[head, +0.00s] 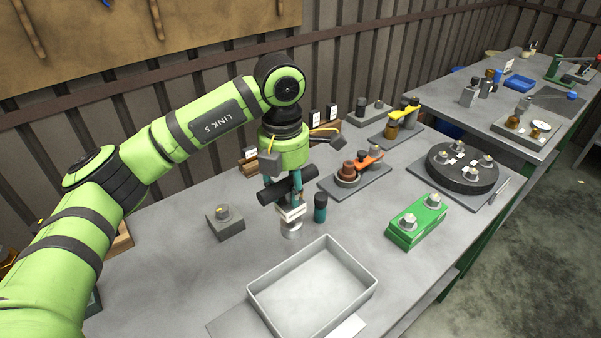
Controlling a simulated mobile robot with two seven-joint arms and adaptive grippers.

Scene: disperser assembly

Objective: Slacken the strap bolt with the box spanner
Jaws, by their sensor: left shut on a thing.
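My left gripper (288,192) hangs over the middle of the near bench, shut on a dark tubular piece (275,190) lying crosswise, which may be the box spanner. Below it are a pale block and a short metal cylinder (291,229); whether they touch the held piece I cannot tell. An orange strap (367,160) with a brown round part sits on a grey plate right of the gripper. A yellow strap (405,112) sits on another plate farther back. Which one carries the strap bolt is unclear. My right gripper is out of view.
An empty grey tray (262,291) stands at the front. A teal bottle-like cylinder (320,208) is close right of the gripper. A green block (416,222), a black round fixture (462,167) and a small grey block (225,222) stand around.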

